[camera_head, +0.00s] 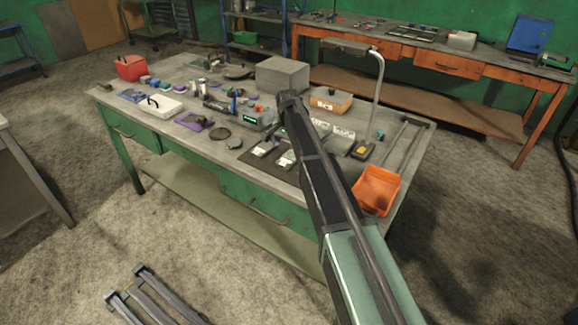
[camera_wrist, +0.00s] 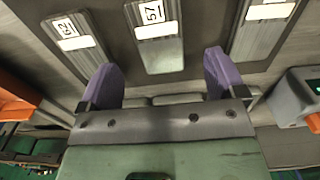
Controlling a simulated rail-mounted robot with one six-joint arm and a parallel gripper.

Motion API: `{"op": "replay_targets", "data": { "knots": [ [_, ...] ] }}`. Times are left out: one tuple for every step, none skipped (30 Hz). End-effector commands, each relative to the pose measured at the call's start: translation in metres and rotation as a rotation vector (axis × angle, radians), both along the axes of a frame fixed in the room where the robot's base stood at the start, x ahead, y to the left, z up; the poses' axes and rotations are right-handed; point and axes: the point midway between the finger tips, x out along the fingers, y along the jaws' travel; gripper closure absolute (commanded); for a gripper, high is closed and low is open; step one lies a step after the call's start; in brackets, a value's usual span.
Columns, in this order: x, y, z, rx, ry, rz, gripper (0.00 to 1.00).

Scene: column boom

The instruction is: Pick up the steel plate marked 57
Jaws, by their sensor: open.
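The steel plate marked 57 (camera_wrist: 162,57) lies ahead of my gripper (camera_wrist: 159,70) in the wrist view, roughly centred between the two purple fingertips. My gripper is open and nothing is between its fingers. A second plate (camera_wrist: 83,59) with a label that I cannot read surely lies to the left. A third plate (camera_wrist: 252,45) lies to the right, its marking cut off by the frame edge. In the head view, small plates with white labels lie on a dark mat (camera_head: 250,159) near the front of the bench; their numbers are too small to read, and my arm covers part of the area.
The workbench (camera_head: 335,184) holds many items. An orange bin (camera_head: 376,190) stands at its right front, a grey box (camera_head: 283,74) behind, and a lamp (camera_head: 379,75) rises on the right. A grey device (camera_wrist: 299,97) is close on the right in the wrist view.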

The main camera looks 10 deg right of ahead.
Motion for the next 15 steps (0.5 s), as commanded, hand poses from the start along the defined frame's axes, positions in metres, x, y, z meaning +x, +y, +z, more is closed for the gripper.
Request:
{"op": "replay_targets", "data": {
  "knots": [
    [0.000, -0.001, -0.007, 0.000, 0.000, 0.000, 0.11],
    [0.000, -0.001, -0.013, 0.000, 0.000, 0.000, 0.11],
    [0.001, -0.002, -0.021, 0.000, 0.000, 0.000, 0.11],
    [0.001, -0.002, -0.028, 0.000, 0.000, 0.000, 0.11],
    [0.001, -0.003, -0.035, 0.000, 0.000, 0.000, 0.11],
    [0.001, -0.003, -0.043, 0.000, 0.000, 0.000, 0.11],
    [0.001, -0.003, -0.048, 0.000, 0.000, 0.000, 0.11],
    [0.001, -0.003, -0.052, 0.000, 0.000, 0.000, 0.11],
    [0.001, -0.003, -0.054, 0.000, 0.000, 0.000, 0.11],
    [0.001, -0.003, -0.054, 0.000, 0.000, 0.000, 0.11],
    [0.001, -0.003, -0.053, 0.000, 0.000, 0.001, 0.11],
    [0.001, -0.003, -0.051, 0.000, 0.000, 0.001, 0.11],
    [0.001, -0.003, -0.050, 0.000, 0.000, 0.001, 0.11],
    [0.001, -0.003, -0.049, 0.000, 0.000, 0.001, 0.11],
    [0.001, -0.003, -0.049, 0.000, 0.000, 0.001, 0.11]
  ]
}}
